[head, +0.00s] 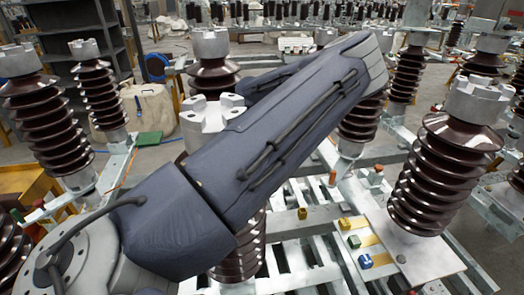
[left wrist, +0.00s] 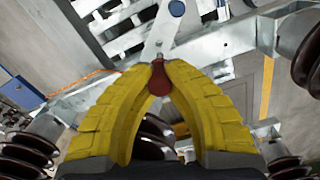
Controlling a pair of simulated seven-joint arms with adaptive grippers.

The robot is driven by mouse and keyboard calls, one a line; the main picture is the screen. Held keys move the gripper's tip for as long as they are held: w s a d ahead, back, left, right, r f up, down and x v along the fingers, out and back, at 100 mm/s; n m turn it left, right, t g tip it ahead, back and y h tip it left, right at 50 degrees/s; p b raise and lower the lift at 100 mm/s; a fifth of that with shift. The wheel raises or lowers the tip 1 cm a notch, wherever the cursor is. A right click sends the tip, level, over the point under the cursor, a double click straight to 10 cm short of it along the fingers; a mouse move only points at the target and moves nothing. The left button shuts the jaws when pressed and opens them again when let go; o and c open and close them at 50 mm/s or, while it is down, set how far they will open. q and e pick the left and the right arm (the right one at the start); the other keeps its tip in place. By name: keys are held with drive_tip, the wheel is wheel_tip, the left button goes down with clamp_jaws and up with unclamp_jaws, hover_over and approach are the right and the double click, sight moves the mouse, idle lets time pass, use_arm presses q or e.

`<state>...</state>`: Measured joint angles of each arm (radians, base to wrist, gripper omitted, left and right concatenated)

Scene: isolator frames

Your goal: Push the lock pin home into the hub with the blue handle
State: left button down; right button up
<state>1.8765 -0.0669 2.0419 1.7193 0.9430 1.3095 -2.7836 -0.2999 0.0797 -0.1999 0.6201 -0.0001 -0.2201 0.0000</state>
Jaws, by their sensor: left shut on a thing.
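My left gripper (left wrist: 157,72) shows in the left wrist view, its two yellow ribbed fingers shut at the tips on a dark red knob (left wrist: 158,80), which looks like the lock pin's head. Just beyond the tips is a pale grey metal bar (left wrist: 163,38) with a round blue spot (left wrist: 176,8) on it; whether this is the hub's handle I cannot tell. In the head view my arm covers the middle and hides the left gripper. A small blue block (head: 365,261) sits on a plate (head: 415,252). My right gripper is not in view.
Ribbed brown insulators with grey caps stand around, one at the right (head: 445,175) and one at the left (head: 42,118). Galvanised beams (head: 300,257) run below. A yellow block (head: 344,224) and a green block (head: 354,241) are near the blue one.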

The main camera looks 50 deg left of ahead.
use_arm(q)
drive_tip(key=shift+a+f, duration=0.1)
drive_tip(key=shift+f, duration=0.05)
drive_tip(key=shift+f, duration=2.05)
wheel_tip(320, 180, down, 6)
drive_tip(key=shift+f, duration=0.2)
idle(3.6)
drive_tip(key=c, duration=1.4)
unclamp_jaws()
wheel_tip(320, 180, up, 12)
drive_tip(key=shift+a, duration=0.1)
